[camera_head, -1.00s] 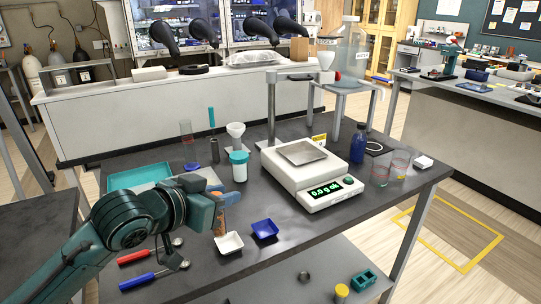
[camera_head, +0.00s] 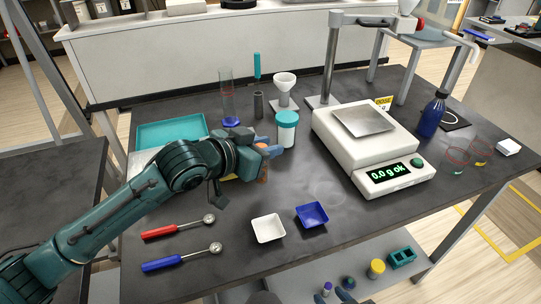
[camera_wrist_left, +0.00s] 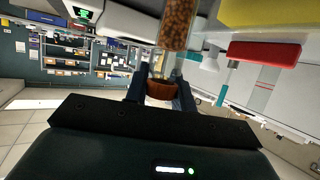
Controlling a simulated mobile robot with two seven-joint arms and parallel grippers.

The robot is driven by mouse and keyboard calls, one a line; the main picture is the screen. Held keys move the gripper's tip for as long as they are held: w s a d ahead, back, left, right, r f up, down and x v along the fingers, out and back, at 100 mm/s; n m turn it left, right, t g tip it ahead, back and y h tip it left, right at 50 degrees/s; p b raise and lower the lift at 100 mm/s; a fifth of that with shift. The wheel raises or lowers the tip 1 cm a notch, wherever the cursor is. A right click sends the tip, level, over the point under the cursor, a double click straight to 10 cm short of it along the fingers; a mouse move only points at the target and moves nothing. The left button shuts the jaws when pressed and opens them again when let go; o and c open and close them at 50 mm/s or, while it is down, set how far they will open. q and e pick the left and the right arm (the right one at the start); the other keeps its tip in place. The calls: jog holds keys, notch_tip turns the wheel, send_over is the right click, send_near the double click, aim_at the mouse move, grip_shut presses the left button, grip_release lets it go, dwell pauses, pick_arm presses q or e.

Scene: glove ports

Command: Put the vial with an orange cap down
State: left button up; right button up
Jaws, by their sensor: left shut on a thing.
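My left gripper (camera_head: 268,152) is shut on the vial with an orange cap. In the head view only a small orange-brown part of the vial (camera_head: 263,174) shows below the fingers; the rest is hidden. In the left wrist view the clear vial (camera_wrist_left: 178,30) holds brown granules, and its orange-brown cap (camera_wrist_left: 160,89) sits between the fingers (camera_wrist_left: 159,95). The gripper is just left of and in front of the white jar with a teal lid (camera_head: 287,128), over the dark table. I cannot tell whether the vial touches the table.
A white weighing tray (camera_head: 268,229) and a blue one (camera_head: 312,215) lie in front. Red-handled (camera_head: 165,231) and blue-handled (camera_head: 163,264) scoops lie front left. A balance (camera_head: 375,145) stands right, a teal tray (camera_head: 170,133) back left. Dark table between jar and balance is clear.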

pick_arm(q)
notch_tip(320, 180, down, 3)
jog(key=shift+f, duration=0.4)
pick_arm(e)
jog(key=shift+w+r, duration=0.2)
jog(key=shift+w, duration=0.1)
pick_arm(q)
jog(key=o, duration=1)
